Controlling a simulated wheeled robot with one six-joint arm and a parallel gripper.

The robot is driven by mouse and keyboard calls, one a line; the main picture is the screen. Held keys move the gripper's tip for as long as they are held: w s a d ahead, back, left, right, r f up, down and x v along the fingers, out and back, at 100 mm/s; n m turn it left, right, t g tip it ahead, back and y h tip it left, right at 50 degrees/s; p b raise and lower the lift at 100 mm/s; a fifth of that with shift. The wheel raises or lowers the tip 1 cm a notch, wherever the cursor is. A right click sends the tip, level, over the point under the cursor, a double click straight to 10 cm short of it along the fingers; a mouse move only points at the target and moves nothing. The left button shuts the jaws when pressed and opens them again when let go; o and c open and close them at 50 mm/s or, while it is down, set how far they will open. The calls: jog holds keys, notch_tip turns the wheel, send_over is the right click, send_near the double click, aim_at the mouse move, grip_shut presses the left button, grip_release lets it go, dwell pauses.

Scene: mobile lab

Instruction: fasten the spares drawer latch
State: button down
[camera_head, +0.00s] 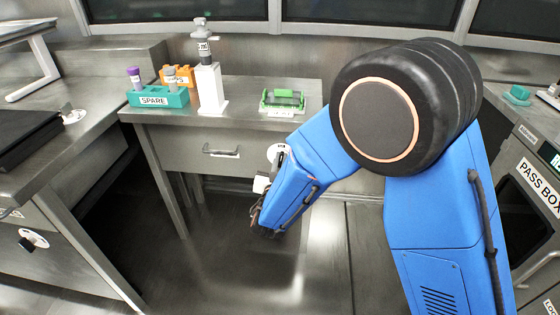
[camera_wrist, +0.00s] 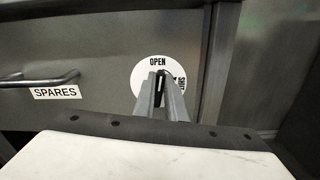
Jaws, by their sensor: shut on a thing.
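The spares drawer (camera_head: 185,150) is closed flush under the bench, with a bar handle (camera_wrist: 40,80) and a SPARES label (camera_wrist: 57,93). To the right of the label is the latch's white round plate (camera_wrist: 141,88), marked OPEN at the top and SHUT at the right; it also shows in the head view (camera_head: 277,151). My gripper (camera_wrist: 162,80) is shut on the dark latch knob (camera_wrist: 161,86) at the plate's middle. The fingers hide most of the knob, so its exact angle is hard to tell.
On the bench above stand a teal SPARE rack (camera_head: 160,99), an orange rack (camera_head: 178,76), a white stand (camera_head: 211,90) with a grey-capped item and a green tray (camera_head: 284,101). A PASS BOX cabinet (camera_head: 535,185) stands at the right. The floor (camera_head: 230,250) before the drawer is clear.

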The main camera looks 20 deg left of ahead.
jog(key=shift+w+d+f+m, duration=0.1)
jog(key=shift+d+f+m, duration=0.2)
jog(key=shift+m, duration=2.35)
jog(key=shift+d+f+m, duration=0.2)
jog(key=shift+f+m, duration=0.15)
jog(key=shift+m, duration=2.25)
jog(key=shift+w+d+f+m, duration=0.1)
jog(key=shift+d+f+m, duration=0.2)
jog(key=shift+m, duration=2.35)
jog(key=c, duration=1.8)
grip_release()
